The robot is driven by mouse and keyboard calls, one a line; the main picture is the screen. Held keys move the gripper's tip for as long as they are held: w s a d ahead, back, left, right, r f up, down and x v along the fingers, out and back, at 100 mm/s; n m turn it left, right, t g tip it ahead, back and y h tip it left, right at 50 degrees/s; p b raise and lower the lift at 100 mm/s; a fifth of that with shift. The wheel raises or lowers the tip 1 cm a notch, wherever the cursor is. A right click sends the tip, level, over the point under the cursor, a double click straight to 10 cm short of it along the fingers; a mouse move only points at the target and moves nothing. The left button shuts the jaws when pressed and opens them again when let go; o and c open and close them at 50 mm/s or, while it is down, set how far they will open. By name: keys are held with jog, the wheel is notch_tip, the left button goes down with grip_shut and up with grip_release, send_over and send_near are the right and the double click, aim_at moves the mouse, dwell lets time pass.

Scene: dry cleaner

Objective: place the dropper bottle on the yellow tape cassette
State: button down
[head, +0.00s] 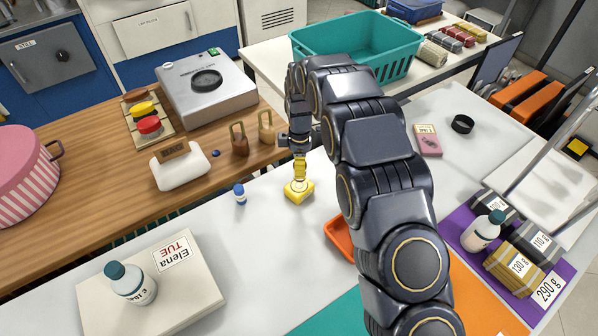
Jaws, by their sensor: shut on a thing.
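My gripper (300,150) points down near the middle of the head view, shut on a small, slim yellow thing (300,170) that looks like the dropper bottle. It is upright, and its upper part is hidden by the gripper. The yellow tape cassette (298,193) lies flat on the white table directly below. The held bottle's lower end appears at the cassette's top; I cannot tell whether they touch.
A small white bottle with a blue cap (240,193) stands left of the cassette. An orange tray (340,236) lies to the right, partly behind my arm.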

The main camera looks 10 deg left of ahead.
jog(key=shift+w+a+f, duration=0.2)
jog(key=shift+w+f, duration=0.25)
jog(key=shift+f, duration=1.55)
jog(key=shift+f, duration=0.1)
jog(key=c, duration=0.8)
grip_release()
notch_tip(320, 180, up, 12)
jog(key=shift+s+r, duration=0.1)
